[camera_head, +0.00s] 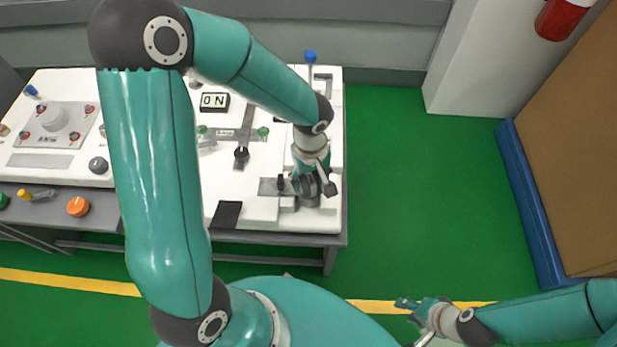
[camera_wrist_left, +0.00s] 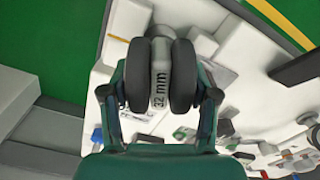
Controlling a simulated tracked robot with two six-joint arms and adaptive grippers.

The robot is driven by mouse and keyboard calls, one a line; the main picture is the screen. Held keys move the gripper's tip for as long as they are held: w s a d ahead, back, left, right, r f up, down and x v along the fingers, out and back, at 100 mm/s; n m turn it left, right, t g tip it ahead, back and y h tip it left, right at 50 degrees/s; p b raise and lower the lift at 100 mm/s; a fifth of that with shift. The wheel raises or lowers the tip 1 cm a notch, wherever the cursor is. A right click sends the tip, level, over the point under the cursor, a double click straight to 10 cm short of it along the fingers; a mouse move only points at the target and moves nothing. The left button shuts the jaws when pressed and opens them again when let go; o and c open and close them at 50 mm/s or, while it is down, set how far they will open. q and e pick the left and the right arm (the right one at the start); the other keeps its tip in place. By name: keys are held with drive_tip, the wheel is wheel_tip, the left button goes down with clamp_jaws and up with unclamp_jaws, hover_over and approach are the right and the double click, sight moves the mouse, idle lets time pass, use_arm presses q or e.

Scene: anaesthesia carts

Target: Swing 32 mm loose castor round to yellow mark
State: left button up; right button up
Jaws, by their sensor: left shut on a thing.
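The castor (camera_wrist_left: 160,75) has two dark wheels and a grey middle marked "32 mm", and it fills the centre of the left wrist view. My left gripper (camera_wrist_left: 161,92) has a finger on each side of it and is shut on the wheels. In the head view my left gripper (camera_head: 311,187) points down at the front right corner of the white bench top; it hides most of the castor. A thin yellow mark (camera_wrist_left: 117,38) lies on the white surface beside the castor, apart from it. My right gripper (camera_head: 416,314) is empty above the floor, its fingers spread.
The white bench top (camera_head: 225,180) carries knobs, clamps and an "ON" sign (camera_head: 214,101). A black pad (camera_head: 226,214) lies on its front edge. Green floor (camera_head: 400,190) is clear to the right. A brown board with a blue edge (camera_head: 530,205) stands further right.

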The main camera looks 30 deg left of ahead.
use_arm(q)
drive_tip(key=shift+w+d+f+n+b, duration=0.1)
drive_tip(key=shift+n+b, duration=0.8)
drive_tip(key=shift+b, duration=0.05)
drive_tip(key=shift+w+f+n+b, duration=0.1)
drive_tip(key=shift+n+b, duration=0.8)
drive_tip(key=shift+b, duration=0.05)
drive_tip(key=shift+r+n+b, duration=0.15)
drive_tip(key=shift+n+b, duration=0.2)
drive_tip(key=shift+n, duration=0.05)
drive_tip(key=shift+w+n+b, duration=0.15)
drive_tip(key=shift+n+b, duration=0.55)
drive_tip(key=shift+b, duration=0.05)
drive_tip(key=shift+w+n+b, duration=0.15)
drive_tip(key=shift+n+b, duration=0.85)
drive_tip(key=shift+n, duration=0.9)
drive_tip(key=shift+b, duration=0.3)
